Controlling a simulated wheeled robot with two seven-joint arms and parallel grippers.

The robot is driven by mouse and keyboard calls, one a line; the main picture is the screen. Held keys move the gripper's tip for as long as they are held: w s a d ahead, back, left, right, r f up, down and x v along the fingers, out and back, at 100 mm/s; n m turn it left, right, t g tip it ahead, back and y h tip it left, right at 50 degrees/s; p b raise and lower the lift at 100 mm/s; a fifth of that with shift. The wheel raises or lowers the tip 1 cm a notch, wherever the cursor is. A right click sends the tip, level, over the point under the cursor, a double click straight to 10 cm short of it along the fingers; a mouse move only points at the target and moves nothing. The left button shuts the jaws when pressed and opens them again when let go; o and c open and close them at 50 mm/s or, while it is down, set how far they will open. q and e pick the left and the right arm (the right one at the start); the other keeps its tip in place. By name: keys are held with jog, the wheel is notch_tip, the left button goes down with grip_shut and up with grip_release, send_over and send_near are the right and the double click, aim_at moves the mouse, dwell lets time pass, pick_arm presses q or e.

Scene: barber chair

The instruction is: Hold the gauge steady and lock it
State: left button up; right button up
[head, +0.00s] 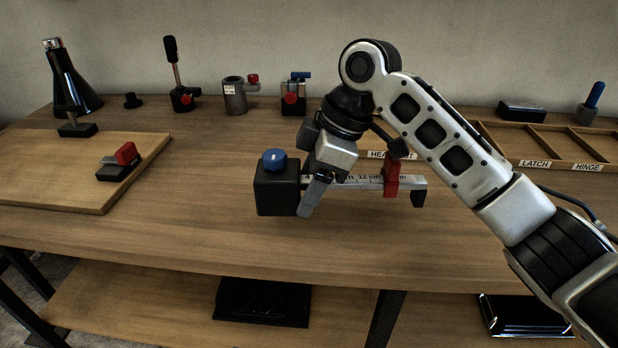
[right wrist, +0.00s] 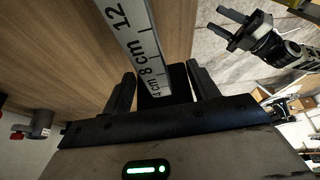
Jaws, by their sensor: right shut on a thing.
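The gauge lies on the wooden bench in the head view. It has a black block (head: 276,190) with a blue knob (head: 273,161) at its left end, a pale ruler beam (head: 348,182) marked in cm, and a red slider (head: 391,178) towards its right end. My right gripper (head: 312,196) is shut on the gauge beside the black block. In the right wrist view its fingers (right wrist: 165,88) stand on either side of the gauge, with the ruler scale (right wrist: 138,40) running away. My left gripper (right wrist: 234,28) shows only in the right wrist view, its fingers apart and empty.
A board (head: 60,165) with a red-and-black clamp (head: 119,160) lies at the left. A compartment tray (head: 545,143) labelled LATCH and HINGE is at the right. The front bench strip is clear.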

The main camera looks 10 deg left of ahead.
jog(key=shift+w+a+f+p, duration=0.1)
jog(key=shift+w+f+p, duration=0.05)
jog(key=shift+w+f, duration=0.65)
jog(key=shift+w+a+f+p, duration=0.15)
jog(key=shift+w+f, duration=0.45)
jog(key=shift+w, duration=0.4)
jog(key=shift+w+f, duration=0.85)
jog(key=shift+w, duration=0.1)
jog(key=shift+w+a+f+b, duration=0.1)
jog(key=shift+w+f+b, duration=0.5)
jog(key=shift+w+f, duration=0.5)
jog(key=shift+r, duration=0.15)
jog(key=shift+f, duration=0.65)
